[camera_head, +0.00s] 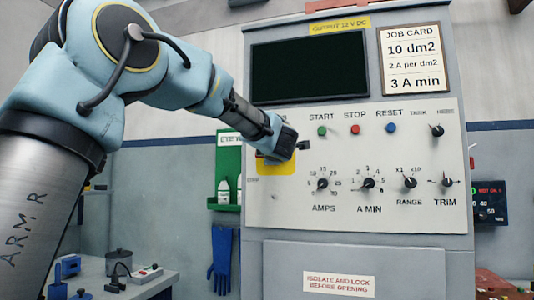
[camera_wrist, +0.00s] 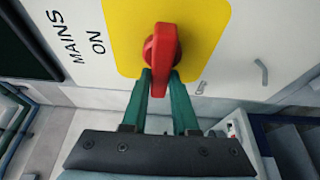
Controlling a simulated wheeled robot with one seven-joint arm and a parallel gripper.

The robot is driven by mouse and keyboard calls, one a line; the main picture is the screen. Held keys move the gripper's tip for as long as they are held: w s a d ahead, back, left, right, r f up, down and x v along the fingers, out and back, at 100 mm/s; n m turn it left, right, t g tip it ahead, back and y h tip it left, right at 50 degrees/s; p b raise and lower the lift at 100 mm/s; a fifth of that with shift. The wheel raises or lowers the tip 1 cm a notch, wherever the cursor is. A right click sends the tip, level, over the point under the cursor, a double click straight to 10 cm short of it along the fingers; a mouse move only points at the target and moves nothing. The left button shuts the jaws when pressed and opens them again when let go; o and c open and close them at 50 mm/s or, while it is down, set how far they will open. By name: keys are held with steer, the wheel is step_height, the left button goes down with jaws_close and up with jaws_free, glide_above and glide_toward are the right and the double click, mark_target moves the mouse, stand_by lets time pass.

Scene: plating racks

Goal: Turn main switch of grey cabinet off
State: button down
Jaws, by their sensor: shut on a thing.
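The grey cabinet (camera_head: 355,230) faces me with its panel of switches. Its main switch has a red handle (camera_wrist: 162,52) on a yellow plate (camera_wrist: 205,35), with "MAINS" and "ON" printed beside the plate on the left. In the wrist view the handle runs up and down, crosswise to the side with the ON label. My gripper (camera_wrist: 162,85) is shut on the handle, one green finger on each side. In the head view my gripper (camera_head: 290,146) covers the handle. The yellow plate (camera_head: 277,168) shows below it, with an "OFF" label at its lower left.
Start, stop and reset buttons (camera_head: 355,129) and a row of knobs (camera_head: 368,184) lie right of my gripper. A dark screen (camera_head: 310,68) is above.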

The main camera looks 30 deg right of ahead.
steer(key=shift+s+d, duration=0.2)
steer(key=shift+d, duration=0.15)
steer(key=c, duration=0.9)
jaws_free()
steer(key=shift+o, duration=1.1)
steer(key=shift+f, duration=0.1)
steer(key=shift+a+f, duration=0.1)
steer(key=b+v, duration=0.2)
steer(key=v, duration=0.8)
steer(key=shift+s+a+r+b, duration=0.25)
steer(key=shift+s+r+b, duration=0.05)
steer(key=shift+s+r, duration=0.05)
